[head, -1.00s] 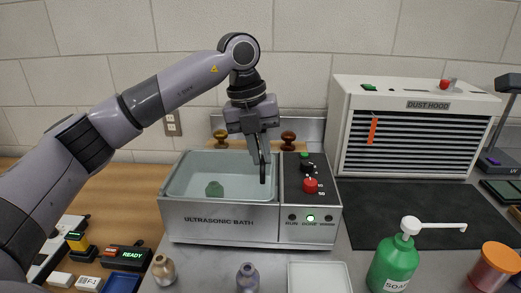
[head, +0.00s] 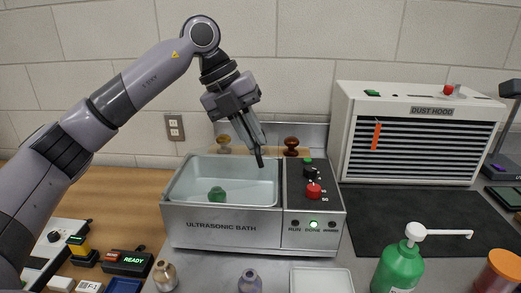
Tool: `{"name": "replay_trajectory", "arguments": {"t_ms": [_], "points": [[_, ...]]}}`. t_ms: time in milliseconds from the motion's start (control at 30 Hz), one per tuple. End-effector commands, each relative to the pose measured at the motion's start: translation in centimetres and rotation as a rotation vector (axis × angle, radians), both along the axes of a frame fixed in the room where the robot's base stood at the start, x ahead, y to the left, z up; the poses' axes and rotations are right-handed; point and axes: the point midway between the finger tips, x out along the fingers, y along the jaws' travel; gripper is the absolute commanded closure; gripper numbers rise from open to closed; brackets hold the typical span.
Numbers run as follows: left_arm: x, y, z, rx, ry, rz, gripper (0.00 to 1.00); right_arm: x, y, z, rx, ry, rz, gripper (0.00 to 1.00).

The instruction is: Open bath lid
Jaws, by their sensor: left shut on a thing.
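The ultrasonic bath (head: 225,226) is a silver box with a pale basin on its left and a dark control panel on its right. A small green thing (head: 217,194) shows in the basin. I cannot make out a separate lid over the basin. A pale upright panel (head: 315,134) stands behind the bath; I cannot tell if it is the lid. My left gripper (head: 259,160) is shut, pointing down over the right rear of the basin, by the control panel. What is between its fingers is too small to tell. My right gripper is not in view.
A gold knob (head: 224,143) and a brown knob (head: 291,145) show behind the bath. The dust hood (head: 415,140) stands at the right, behind a dark mat (head: 400,222). A soap bottle (head: 398,267), small bottles and a white tray (head: 321,281) are in front.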

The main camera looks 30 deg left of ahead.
Motion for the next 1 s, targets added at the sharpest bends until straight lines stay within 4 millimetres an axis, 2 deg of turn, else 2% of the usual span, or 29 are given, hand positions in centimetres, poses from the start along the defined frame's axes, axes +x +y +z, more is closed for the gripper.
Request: {"name": "replay_trajectory", "arguments": {"t_ms": [200,500,700,1000], "points": [[-1.2,2.7,3.2,-0.189,-0.092,0.007,1.0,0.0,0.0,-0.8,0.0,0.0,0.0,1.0],[-3.3,7.0,6.5,-0.445,-0.216,0.008,1.0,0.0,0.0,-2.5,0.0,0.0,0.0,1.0],[-4.8,10.2,7.8,-0.616,-0.3,0.007,1.0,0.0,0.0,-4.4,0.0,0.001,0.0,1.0],[-7.2,15.2,8.6,-0.863,-0.419,0.006,1.0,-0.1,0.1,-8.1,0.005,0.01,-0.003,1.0]]}}
